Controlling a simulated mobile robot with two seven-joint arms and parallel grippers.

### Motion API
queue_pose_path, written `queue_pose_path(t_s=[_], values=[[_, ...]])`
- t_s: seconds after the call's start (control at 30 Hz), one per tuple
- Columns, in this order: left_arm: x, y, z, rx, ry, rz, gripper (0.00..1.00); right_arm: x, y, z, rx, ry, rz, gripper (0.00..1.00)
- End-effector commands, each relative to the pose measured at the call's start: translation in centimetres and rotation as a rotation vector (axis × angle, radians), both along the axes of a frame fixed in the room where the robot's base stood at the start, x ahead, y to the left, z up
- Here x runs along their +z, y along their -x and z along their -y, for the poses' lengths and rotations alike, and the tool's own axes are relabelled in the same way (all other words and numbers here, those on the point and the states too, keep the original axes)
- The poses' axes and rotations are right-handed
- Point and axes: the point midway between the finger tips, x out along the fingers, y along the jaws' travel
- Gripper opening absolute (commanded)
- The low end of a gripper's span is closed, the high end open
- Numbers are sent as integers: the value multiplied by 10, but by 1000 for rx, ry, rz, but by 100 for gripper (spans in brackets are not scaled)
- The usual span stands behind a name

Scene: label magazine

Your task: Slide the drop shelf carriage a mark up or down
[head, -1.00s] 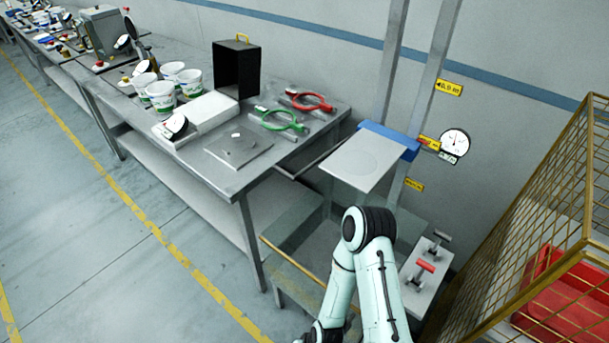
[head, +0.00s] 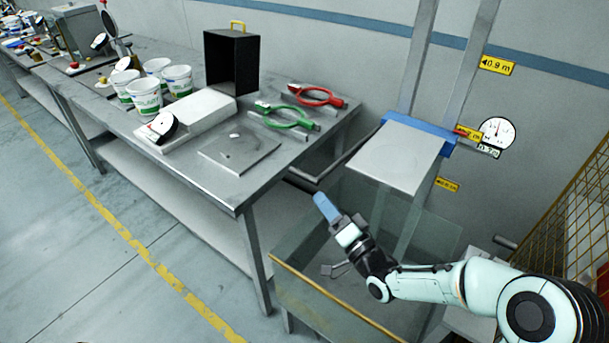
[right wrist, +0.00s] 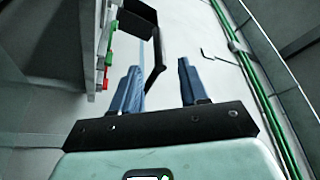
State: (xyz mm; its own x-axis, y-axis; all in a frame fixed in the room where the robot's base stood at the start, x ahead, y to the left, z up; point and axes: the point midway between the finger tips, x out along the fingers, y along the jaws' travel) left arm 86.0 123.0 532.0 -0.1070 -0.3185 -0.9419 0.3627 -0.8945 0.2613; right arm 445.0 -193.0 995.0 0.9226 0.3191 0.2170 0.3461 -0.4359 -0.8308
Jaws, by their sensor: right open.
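The drop shelf carriage is a blue bracket (head: 420,131) with a pale grey shelf plate (head: 398,160), set across two upright grey rails (head: 470,65). It sits level with the middle yellow mark (head: 468,133); another mark (head: 497,65) reading 0.9 m is above and a third (head: 447,184) is below. My right gripper (head: 326,207) is left of and below the shelf plate, clear of it. In the right wrist view its blue fingers (right wrist: 160,88) stand apart with nothing held between them. My left gripper is not in view.
A clear-walled bin (head: 340,295) lies under my right arm. The steel bench (head: 225,195) at left holds a black box (head: 232,62), white tubs (head: 145,97) and red (head: 316,96) and green (head: 287,117) tools. A wire cage (head: 570,205) stands at right. A round dial (head: 497,133) hangs beside the rails.

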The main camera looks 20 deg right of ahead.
Motion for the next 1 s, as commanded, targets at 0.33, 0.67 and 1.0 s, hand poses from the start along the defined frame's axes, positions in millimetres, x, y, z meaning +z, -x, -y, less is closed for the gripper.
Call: queue_pose_path(t_s=[0.33, 0.67, 1.0], values=[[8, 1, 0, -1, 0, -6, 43, 16, -67, -23, 0, -3, -1, 44], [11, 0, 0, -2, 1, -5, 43, 21, -93, -32, -2, 1, -3, 44], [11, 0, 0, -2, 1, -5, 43, 20, -93, -32, -2, 2, -3, 15]])
